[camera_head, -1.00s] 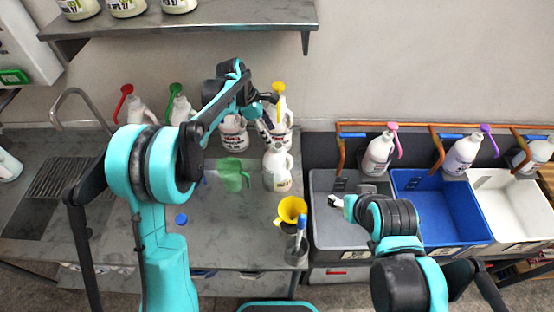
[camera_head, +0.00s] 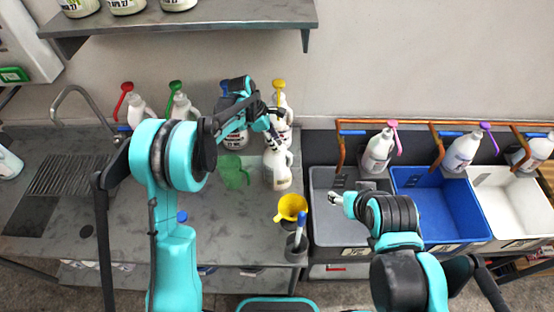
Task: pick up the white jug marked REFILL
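A white jug (camera_head: 277,172) with a handle stands on the steel counter, right of the green jug. Its label is too small to read, so I cannot confirm REFILL. My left gripper (camera_head: 272,142) reaches down from the upper left to the jug's top. Its fingers overlap the neck area, and I cannot tell whether they grip it. My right gripper (camera_head: 334,199) hangs over the grey bin, away from the jug; its fingers are too small to judge.
A green jug (camera_head: 233,172), a yellow funnel (camera_head: 291,208) and a dark cup (camera_head: 296,247) stand close by. Bottles with coloured pumps line the wall behind. Grey (camera_head: 338,232), blue (camera_head: 440,213) and white (camera_head: 512,208) bins lie right. A shelf (camera_head: 200,25) overhangs the back left.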

